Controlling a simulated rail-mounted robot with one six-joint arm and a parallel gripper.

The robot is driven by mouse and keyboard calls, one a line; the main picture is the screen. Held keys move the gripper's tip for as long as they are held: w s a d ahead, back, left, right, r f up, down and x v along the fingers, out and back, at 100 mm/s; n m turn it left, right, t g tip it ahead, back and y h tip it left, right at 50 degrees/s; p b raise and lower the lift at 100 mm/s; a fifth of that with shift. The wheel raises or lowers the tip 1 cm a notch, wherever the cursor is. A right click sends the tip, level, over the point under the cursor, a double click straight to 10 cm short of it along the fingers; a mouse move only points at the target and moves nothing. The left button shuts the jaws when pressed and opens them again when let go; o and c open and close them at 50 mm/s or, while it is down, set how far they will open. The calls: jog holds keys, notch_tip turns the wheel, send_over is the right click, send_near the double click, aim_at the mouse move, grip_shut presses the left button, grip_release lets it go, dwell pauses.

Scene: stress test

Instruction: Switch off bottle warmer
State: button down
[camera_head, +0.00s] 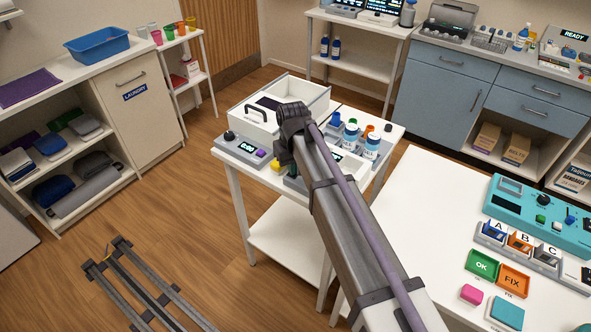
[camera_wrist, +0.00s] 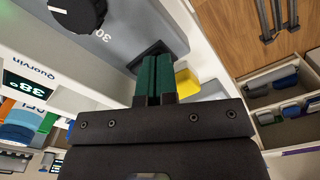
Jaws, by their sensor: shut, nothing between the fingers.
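A yellow part (camera_wrist: 187,84) sits just beyond the fingers. On the white table, a timer box (camera_head: 238,150), a white bin (camera_head: 300,93) and capped bottles (camera_head: 350,132) crowd around my arm. Another white table (camera_head: 415,205) with a teal device (camera_head: 525,208) stands at right.

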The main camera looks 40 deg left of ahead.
jog(key=shift+f, duration=0.1)
notch_tip(320, 180, up, 7)
jog(key=p, duration=0.7)
jog(key=shift+r, duration=0.2)
jog(key=shift+f, duration=0.15)
jog(key=s+d+m, duration=0.1)
jog(key=d+m, duration=0.5)
jog(key=d, duration=2.2)
jog(key=s+d+m, duration=0.2)
jog(key=d+m, duration=0.4)
jog(key=d, duration=2.2)
jog(key=shift+s, duration=0.25)
